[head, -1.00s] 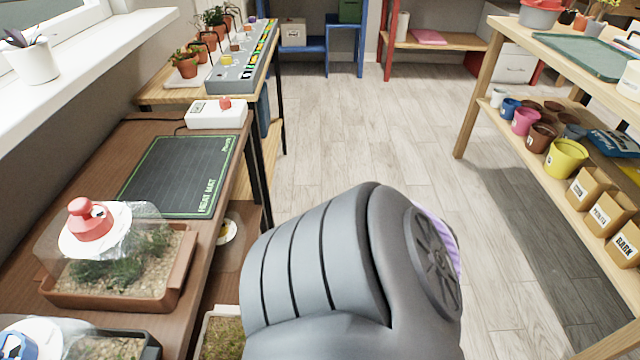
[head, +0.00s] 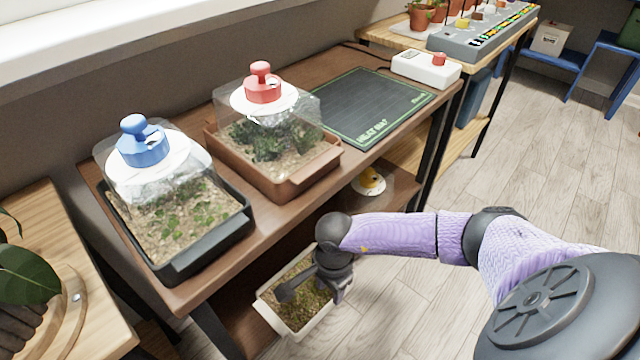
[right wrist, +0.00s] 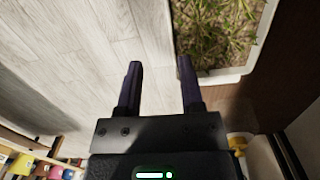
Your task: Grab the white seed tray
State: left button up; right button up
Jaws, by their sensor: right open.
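The white seed tray (head: 274,318), filled with soil and thin green sprouts, sits on the low shelf under the bench. My right gripper (head: 311,296) is open at the tray's right side and hides part of it in the head view. In the right wrist view the two fingers of the gripper (right wrist: 159,63) are apart with nothing held. The tray's white rim (right wrist: 222,77) shows there at upper right, near the right finger; the left finger is over floor. I cannot tell whether a finger touches the tray. My left gripper is not in view.
On the bench above stand a black tray (head: 190,265) with a blue-knobbed dome, a brown tray (head: 290,190) with a red-knobbed dome, and a heat mat (head: 370,105). A yellow object (head: 370,181) is on the low shelf. Open floor (head: 430,310) lies right.

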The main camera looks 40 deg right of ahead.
aim_at(328, 303)
jog(key=shift+n+h, duration=0.3)
jog(key=shift+h, duration=0.1)
jog(key=f+b, duration=0.2)
jog(key=f, duration=0.1)
jog(key=f+b, duration=0.2)
jog(key=f, duration=0.1)
jog(key=f+b, duration=0.3)
jog(key=shift+w+d, duration=0.4)
jog(key=shift+w+f, duration=0.1)
jog(key=shift+f, duration=0.3)
jog(key=shift+r, duration=0.15)
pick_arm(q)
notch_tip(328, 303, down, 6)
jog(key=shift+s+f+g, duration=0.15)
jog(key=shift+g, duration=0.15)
pick_arm(e)
grip_shut()
